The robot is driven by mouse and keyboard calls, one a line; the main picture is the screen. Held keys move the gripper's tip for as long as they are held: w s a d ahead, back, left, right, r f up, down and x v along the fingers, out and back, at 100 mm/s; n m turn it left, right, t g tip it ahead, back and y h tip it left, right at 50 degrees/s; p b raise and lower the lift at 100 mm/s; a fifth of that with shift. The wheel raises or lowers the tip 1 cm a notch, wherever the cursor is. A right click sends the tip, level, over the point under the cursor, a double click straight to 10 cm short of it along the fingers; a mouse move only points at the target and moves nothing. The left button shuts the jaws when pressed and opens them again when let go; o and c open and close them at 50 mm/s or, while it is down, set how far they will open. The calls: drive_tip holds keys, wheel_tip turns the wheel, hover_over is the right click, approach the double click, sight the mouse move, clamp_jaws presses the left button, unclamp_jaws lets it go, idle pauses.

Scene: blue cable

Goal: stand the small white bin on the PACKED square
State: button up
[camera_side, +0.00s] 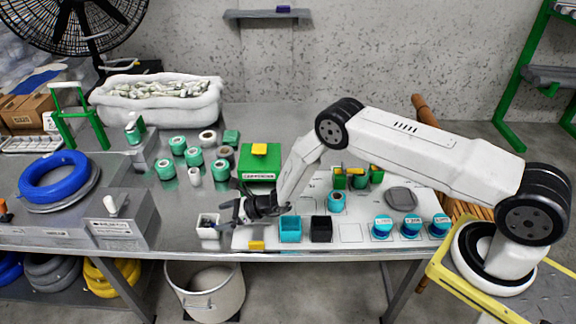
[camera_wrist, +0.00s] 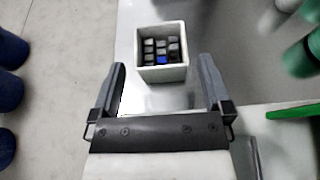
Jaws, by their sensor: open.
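The small white bin (camera_side: 207,226) stands upright near the front edge of the table, left of the white board. In the wrist view the bin (camera_wrist: 162,73) holds several small dark pieces and one blue piece. My gripper (camera_side: 228,212) is beside the bin on its right in the side view. In the wrist view its two fingers (camera_wrist: 162,85) are open and apart, with the bin just beyond and between their tips. The fingers do not hold the bin. I cannot read a PACKED label on any square.
A yellow block (camera_side: 256,245) lies at the board's front edge. A grey metal box (camera_side: 125,215) is left of the white bin. Green spools (camera_side: 194,157) stand behind.

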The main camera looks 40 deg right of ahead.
drive_tip(key=shift+v, duration=3.7)
drive_tip(key=s+r+n+g, duration=0.8)
drive_tip(key=s+r+n, duration=0.3)
drive_tip(key=s+d+r+n+t+h, duration=0.1)
drive_tip(key=s+d+r+n+h, duration=0.8)
drive_tip(key=s+r+n, duration=0.3)
drive_tip(key=shift+s+d+n, duration=0.8)
drive_tip(key=shift+s+n, duration=0.35)
drive_tip(key=shift+n, duration=0.85)
